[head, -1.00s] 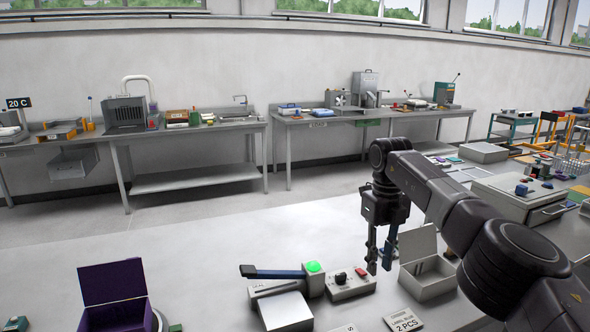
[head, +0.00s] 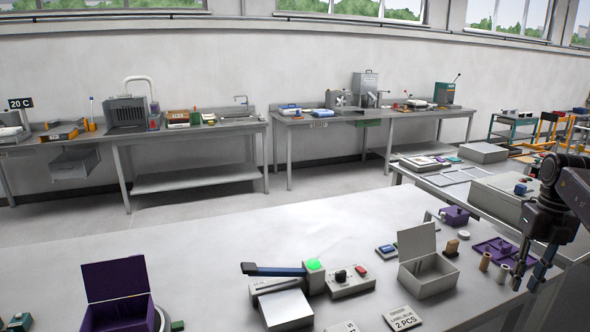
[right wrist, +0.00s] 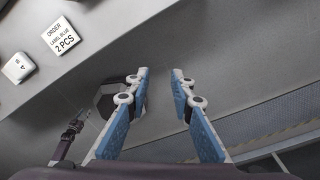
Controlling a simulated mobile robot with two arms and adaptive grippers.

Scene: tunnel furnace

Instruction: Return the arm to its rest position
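My left gripper is not in the head view.
The near table (head: 210,250) holds a purple open box (head: 118,310), a device with a blue lever (head: 275,271), a button box (head: 350,284), a grey open box (head: 430,279) and an order card (head: 403,318). A purple tray (head: 495,250) lies at the right.

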